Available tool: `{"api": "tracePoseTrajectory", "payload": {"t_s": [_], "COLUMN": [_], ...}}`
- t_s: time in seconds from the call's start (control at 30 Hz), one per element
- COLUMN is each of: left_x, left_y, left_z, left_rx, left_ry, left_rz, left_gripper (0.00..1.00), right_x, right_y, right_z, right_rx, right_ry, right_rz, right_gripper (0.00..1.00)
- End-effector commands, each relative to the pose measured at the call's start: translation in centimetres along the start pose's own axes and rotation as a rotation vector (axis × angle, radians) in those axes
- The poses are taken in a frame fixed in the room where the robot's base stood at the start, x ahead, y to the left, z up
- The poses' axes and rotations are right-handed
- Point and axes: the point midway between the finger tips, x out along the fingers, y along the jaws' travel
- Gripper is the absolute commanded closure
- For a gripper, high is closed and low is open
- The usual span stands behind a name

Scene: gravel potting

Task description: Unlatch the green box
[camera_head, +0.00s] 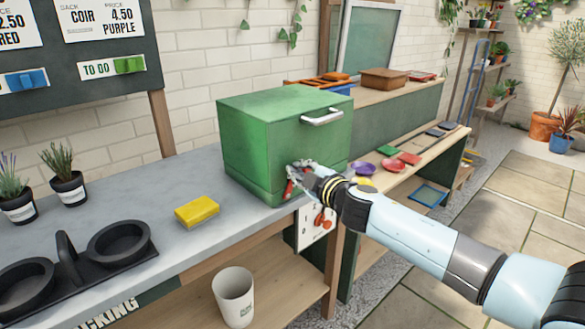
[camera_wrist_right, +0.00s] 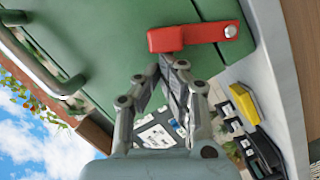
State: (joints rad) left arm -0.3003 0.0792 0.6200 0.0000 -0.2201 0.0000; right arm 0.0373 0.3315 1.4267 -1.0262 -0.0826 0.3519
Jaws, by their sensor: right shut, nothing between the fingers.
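The green box (camera_head: 250,148) stands on the grey bench top with its lid down and a silver bar handle (camera_head: 322,117) on its front. A red latch (camera_head: 288,189) sits low on the front face. In the right wrist view the red latch (camera_wrist_right: 190,37) lies on the green box (camera_wrist_right: 115,45), with a silver pivot (camera_wrist_right: 230,31) at its bench-side end. My right gripper (camera_head: 295,175) is shut and empty. Its fingertips (camera_wrist_right: 167,64) are at the latch's free end; I cannot tell whether they touch it. My left gripper is out of view.
A yellow sponge (camera_head: 197,211) lies on the bench left of the box. A black double-pot holder (camera_head: 68,262) and potted plants stand further left. A white panel with red knobs (camera_head: 318,222) hangs below the bench edge. A white bucket (camera_head: 233,296) stands on the lower shelf.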

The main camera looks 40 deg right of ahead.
Motion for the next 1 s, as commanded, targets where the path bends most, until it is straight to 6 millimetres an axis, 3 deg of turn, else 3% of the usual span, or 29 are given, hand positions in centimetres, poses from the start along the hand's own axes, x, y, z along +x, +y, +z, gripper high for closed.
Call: {"api": "tracePoseTrajectory", "payload": {"t_s": [0.2,0.37,0.5,0.73,1.0], "left_x": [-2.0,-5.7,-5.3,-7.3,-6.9], "left_y": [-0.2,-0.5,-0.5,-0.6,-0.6], "left_z": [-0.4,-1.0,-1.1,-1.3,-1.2], "left_rx": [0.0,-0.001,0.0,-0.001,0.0], "left_ry": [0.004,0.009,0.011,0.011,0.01], "left_rz": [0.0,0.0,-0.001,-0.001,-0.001], "left_gripper": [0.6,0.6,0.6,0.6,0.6], "right_x": [0.4,0.7,1.0,1.5,1.9], "right_y": [1.1,1.9,1.2,1.2,0.4], "right_z": [1.6,2.5,4.1,5.9,7.7], "right_rx": [0.202,0.445,0.5,0.679,0.855], "right_ry": [-0.003,-0.003,-0.002,-0.003,-0.002], "right_rz": [-0.053,-0.113,-0.124,-0.167,-0.212], "right_gripper": [1.0,1.0,1.0,1.0,1.0]}}
